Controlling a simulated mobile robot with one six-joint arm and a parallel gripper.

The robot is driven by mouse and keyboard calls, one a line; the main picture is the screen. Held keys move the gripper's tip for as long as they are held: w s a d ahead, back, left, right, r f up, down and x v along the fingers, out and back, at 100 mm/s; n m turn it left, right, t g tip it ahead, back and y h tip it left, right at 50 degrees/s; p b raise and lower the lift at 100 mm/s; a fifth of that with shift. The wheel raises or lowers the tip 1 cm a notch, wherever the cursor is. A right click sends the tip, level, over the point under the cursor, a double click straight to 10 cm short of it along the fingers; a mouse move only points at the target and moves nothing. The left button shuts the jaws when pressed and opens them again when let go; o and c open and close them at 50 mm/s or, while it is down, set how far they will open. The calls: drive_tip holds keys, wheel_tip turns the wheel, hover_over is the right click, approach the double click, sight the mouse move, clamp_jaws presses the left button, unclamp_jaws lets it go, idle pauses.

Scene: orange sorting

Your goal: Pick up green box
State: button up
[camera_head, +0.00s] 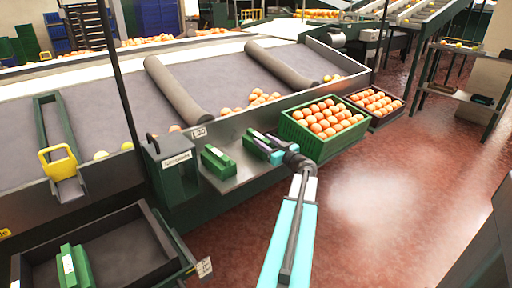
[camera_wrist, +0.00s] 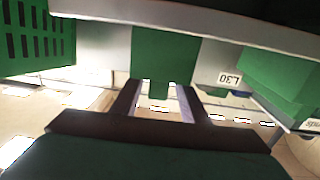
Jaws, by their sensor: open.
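A small green box (camera_head: 256,147) stands on the grey shelf at the front of the sorting line, under the end of my gripper. My gripper (camera_head: 267,143) is open, its fingers close to this box. In the wrist view the box (camera_wrist: 165,55) shows straight ahead of the open fingers (camera_wrist: 158,103), with a narrower green part reaching toward the gap between them. I cannot tell whether the fingers touch it. A second green box (camera_head: 218,161) stands to the left on the shelf and shows at right in the wrist view (camera_wrist: 282,75).
A green crate of oranges (camera_head: 300,144) stands just right of my gripper, with a dark crate of oranges (camera_head: 376,121) beyond. A dark tray (camera_head: 120,245) holds another green box (camera_head: 74,266). Red floor at right is clear.

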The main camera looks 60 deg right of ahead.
sight(258, 135)
drive_tip(key=shift+p+x, duration=0.35)
drive_tip(key=shift+x, duration=2.25)
drive_tip(key=shift+r, duration=0.1)
clamp_jaws()
